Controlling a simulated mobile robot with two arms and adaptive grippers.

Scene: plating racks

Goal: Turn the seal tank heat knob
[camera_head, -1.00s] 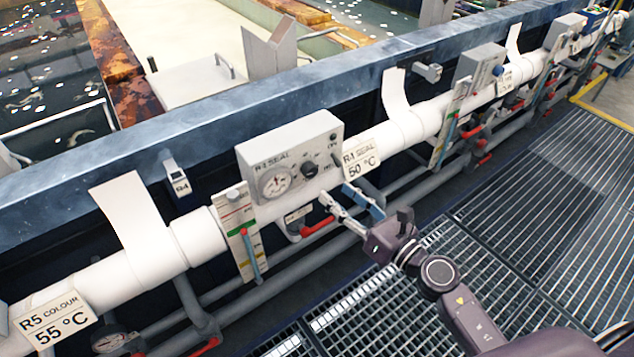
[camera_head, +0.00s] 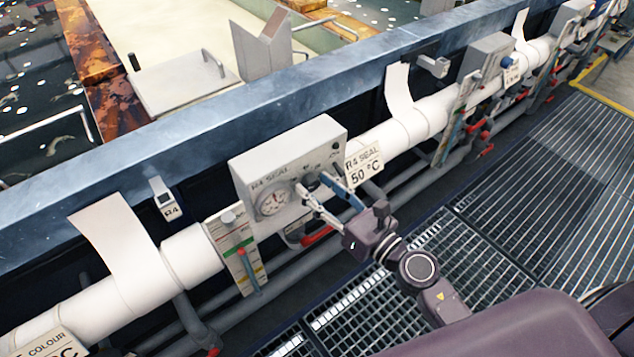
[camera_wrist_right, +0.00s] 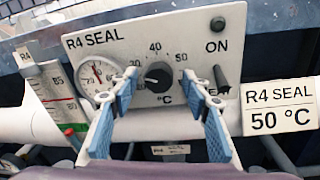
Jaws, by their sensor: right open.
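The R4 SEAL control box (camera_head: 322,137) is a grey box on the white pipe. Its black heat knob (camera_wrist_right: 159,77) sits in the middle of the panel in the right wrist view, under a scale marked 30, 40, 50 °C. My right gripper (camera_head: 314,184) is open at the box front. In the right wrist view its blue-padded fingers (camera_wrist_right: 159,86) stand left and right of the knob, with gaps showing on both sides. I cannot tell the exact depth to the knob. In the head view the fingers partly hide the knob. My left gripper is not in view.
A round gauge (camera_wrist_right: 97,75) is left of the knob and a black ON switch (camera_wrist_right: 221,79) right of it. An R4 SEAL 50 °C sign (camera_wrist_right: 279,106) is beside the box. A level gauge (camera_head: 238,252) stands left. Grating floor (camera_head: 520,220) lies open at right.

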